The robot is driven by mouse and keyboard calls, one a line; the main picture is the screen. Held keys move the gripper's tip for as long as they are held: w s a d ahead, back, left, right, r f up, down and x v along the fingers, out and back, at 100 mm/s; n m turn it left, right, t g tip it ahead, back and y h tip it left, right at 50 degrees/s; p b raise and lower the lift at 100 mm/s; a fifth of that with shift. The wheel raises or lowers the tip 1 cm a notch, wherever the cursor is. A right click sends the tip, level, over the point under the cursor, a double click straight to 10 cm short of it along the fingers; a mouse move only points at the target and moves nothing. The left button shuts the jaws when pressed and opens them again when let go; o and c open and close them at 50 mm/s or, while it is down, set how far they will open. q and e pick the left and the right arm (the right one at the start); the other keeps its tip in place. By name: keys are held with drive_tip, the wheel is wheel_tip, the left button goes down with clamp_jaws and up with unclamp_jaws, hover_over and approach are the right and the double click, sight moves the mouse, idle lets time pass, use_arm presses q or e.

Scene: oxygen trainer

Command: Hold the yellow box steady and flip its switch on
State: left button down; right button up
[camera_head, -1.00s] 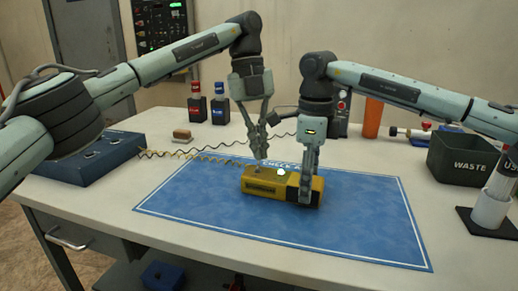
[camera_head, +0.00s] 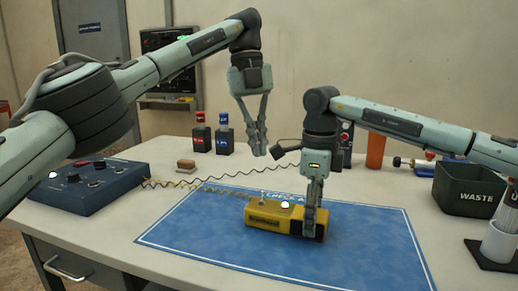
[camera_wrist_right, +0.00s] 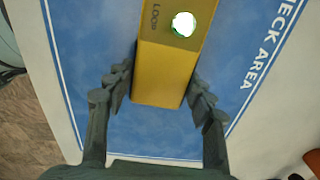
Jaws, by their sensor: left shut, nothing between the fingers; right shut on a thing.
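The yellow box (camera_head: 275,217) lies on the blue mat (camera_head: 190,240). A round lamp (camera_head: 285,205) on its top glows white; in the right wrist view the lamp (camera_wrist_right: 183,24) has a green edge. The switch is too small to make out clearly in the head view. My right gripper (camera_head: 311,226) is shut on the box's right end, with one finger on each side of the yellow box (camera_wrist_right: 165,70) in the right wrist view. My left gripper (camera_head: 260,150) is shut and empty, above and apart from the box.
A blue control unit (camera_head: 90,185) stands at the left, with a coiled cable (camera_head: 190,184) running toward the box. A waste bin (camera_head: 468,190) stands at the right. The mat in front of the box is clear.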

drive_tip(key=o, duration=1.5)
drive_tip(key=shift+c, duration=0.2)
